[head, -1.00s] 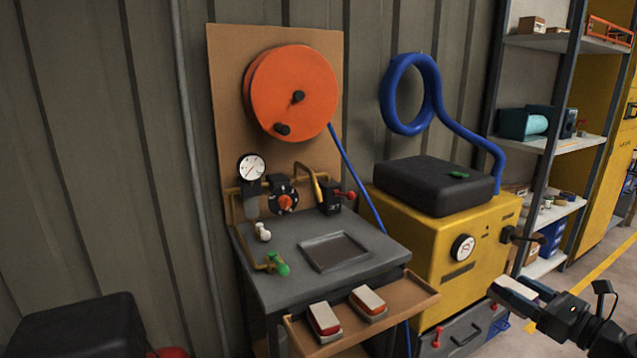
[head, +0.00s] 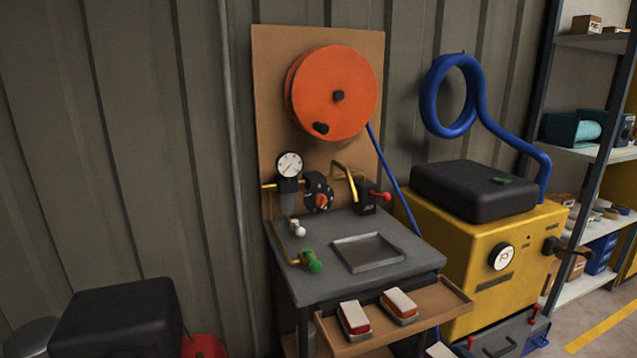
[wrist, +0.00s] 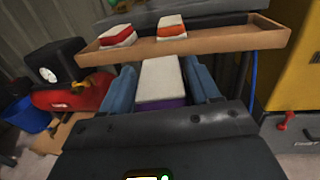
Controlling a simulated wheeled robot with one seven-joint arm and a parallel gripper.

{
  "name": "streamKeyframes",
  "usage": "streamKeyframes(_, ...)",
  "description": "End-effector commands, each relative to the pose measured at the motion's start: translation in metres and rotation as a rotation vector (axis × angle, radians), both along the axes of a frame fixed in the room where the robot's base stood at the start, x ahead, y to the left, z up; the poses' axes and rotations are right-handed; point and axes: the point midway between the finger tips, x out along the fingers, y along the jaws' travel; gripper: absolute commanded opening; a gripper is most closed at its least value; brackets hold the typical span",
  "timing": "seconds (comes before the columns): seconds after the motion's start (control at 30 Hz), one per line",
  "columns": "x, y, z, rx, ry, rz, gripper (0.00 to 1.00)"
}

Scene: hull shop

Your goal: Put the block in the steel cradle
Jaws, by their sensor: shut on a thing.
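My gripper (wrist: 162,82) is shut on a block (wrist: 162,78) with a white top and a purple lower part; its blue-grey fingers flank the block in the wrist view. In the head view, only a pale tip at the bottom edge (head: 439,350) shows, likely this block. A shallow square grey metal tray (head: 368,253), the likeliest steel cradle, lies empty on the dark bench top (head: 330,285). The held block is in front of and lower than the bench's wooden shelf. A red-and-white block (head: 354,319) and an orange-and-white block (head: 399,306) rest on that shelf.
The wooden shelf (head: 462,305) juts out at the bench front. A green-handled valve (head: 312,262), gauge (head: 289,164) and red-levered fitting (head: 368,197) stand around the tray's left and back. A yellow machine (head: 480,255) is at right, a black case (head: 118,318) at lower left.

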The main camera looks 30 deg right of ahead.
Motion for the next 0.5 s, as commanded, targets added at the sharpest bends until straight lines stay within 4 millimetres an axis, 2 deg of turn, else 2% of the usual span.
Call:
streamKeyframes(0.03, 0.01, 0.027, -0.012, 0.009, 0.0, 0.012, 0.29)
streamKeyframes(0.3, 0.057, 0.157, -0.05, 0.008, -0.001, 0.055, 0.29)
streamKeyframes(0.4, 0.069, 0.201, -0.056, 0.007, -0.001, 0.068, 0.29)
streamKeyframes(0.5, 0.079, 0.236, -0.059, 0.005, -0.001, 0.078, 0.29)
